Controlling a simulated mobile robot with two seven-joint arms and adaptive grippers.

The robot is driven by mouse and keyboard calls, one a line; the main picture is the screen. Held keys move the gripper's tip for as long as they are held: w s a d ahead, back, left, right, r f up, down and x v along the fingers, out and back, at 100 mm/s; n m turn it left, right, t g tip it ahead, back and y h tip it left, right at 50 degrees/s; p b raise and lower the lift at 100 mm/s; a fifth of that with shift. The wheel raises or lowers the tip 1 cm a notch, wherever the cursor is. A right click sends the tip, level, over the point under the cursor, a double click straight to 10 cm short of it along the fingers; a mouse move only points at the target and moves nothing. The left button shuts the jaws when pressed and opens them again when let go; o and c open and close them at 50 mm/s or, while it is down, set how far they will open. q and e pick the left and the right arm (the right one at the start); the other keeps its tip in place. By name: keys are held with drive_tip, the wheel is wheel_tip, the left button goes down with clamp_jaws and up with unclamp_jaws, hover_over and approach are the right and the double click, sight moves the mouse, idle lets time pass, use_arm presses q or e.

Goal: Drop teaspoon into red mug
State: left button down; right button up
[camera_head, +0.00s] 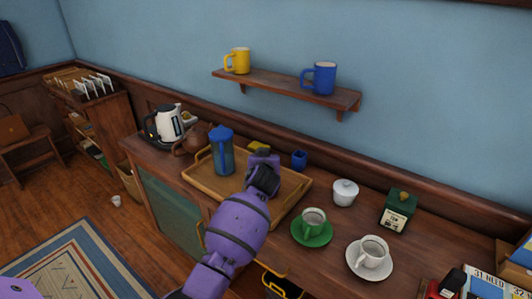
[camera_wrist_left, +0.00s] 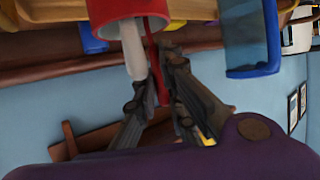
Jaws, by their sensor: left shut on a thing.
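In the left wrist view a red mug (camera_wrist_left: 98,10) with a pale inside shows at the top edge, partly cut off. A pale stick-like thing (camera_wrist_left: 135,52) shows at its rim. My left gripper (camera_wrist_left: 165,75) is shut on a thin red strip (camera_wrist_left: 162,82) close by the mug. I cannot tell whether the strip is the teaspoon or the mug's handle. In the head view my left gripper (camera_head: 262,160) is over the wooden tray (camera_head: 210,191). The red mug and teaspoon do not show there, likely hidden by my arm. My right gripper is not in view.
A blue jug (camera_head: 222,158) stands on the tray left of my gripper, with a small blue cup (camera_head: 300,160) to its right. A shelf (camera_head: 290,88) hangs above.

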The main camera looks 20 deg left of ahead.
use_arm(q)
drive_tip(key=shift+f, duration=0.1)
drive_tip(key=c, duration=1.8)
unclamp_jaws()
drive_tip(key=shift+o, duration=0.2)
drive_tip(key=v, duration=1.2)
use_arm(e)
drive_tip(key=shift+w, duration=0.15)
use_arm(q)
drive_tip(key=shift+f, duration=0.1)
